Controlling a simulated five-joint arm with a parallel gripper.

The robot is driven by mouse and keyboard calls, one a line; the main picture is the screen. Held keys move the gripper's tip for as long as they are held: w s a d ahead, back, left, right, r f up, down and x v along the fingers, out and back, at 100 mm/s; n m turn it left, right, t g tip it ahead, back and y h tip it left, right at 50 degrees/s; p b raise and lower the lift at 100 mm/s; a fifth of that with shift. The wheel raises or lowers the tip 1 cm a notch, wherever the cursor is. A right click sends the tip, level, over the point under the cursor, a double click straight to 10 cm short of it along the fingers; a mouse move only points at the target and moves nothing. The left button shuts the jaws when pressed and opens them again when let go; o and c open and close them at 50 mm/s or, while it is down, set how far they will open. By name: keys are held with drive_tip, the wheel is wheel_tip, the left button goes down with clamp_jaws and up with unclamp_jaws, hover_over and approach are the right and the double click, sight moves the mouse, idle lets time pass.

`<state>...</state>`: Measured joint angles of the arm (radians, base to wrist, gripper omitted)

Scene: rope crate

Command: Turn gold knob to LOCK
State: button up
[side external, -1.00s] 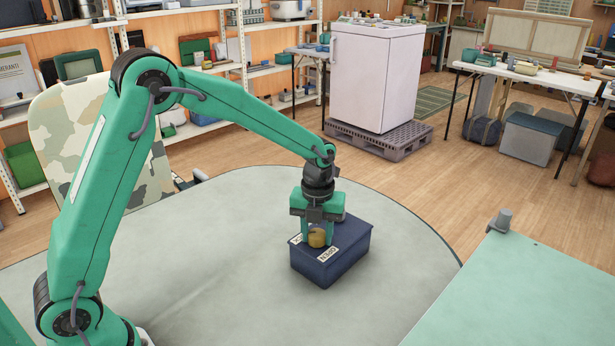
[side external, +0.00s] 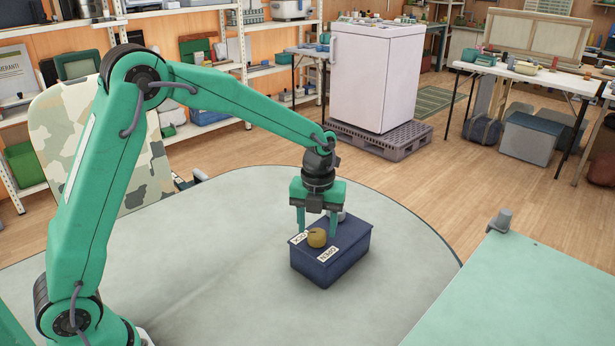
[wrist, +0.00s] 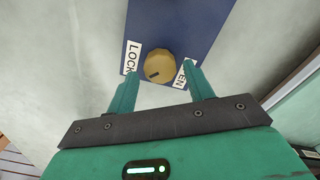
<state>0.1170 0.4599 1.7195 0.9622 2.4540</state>
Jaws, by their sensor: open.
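The gold knob (side external: 317,238) stands on top of a dark blue box (side external: 335,265). It also shows in the wrist view (wrist: 159,67), with a dark mark on its top towards the left, the side of the LOCK label (wrist: 132,58). The LOCK label also shows in the side view (side external: 298,239). The OPEN label (side external: 327,255) is on the front side of the knob; in the wrist view it (wrist: 184,75) is partly hidden by a finger. My gripper (side external: 317,226) is open above the knob, fingers apart from it on both sides.
A small grey part (side external: 341,217) sits on the box behind my gripper. The pale round tabletop (side external: 220,275) around the box is clear. A green table (side external: 530,290) with a grey fitting (side external: 501,219) at its corner lies to the right.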

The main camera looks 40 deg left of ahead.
sight(315, 233)
drive_tip(key=shift+r, duration=1.2)
drive_tip(key=shift+s+a+r+n, duration=0.1)
drive_tip(key=shift+s+r+n, duration=0.15)
drive_tip(key=shift+r+n, duration=0.2)
drive_tip(key=s+a+r+n+t, duration=0.3)
drive_tip(key=s+r+n, duration=0.75)
drive_tip(key=n, duration=0.25)
drive_tip(key=s+a+n+t, duration=0.2)
drive_tip(key=s+n, duration=1.1)
drive_tip(key=n, duration=0.2)
drive_tip(key=shift+s+a+t, duration=0.15)
drive_tip(key=shift+s+t, duration=0.1)
drive_tip(key=shift+t, duration=0.05)
drive_tip(key=shift+n, duration=0.25)
idle(0.5)
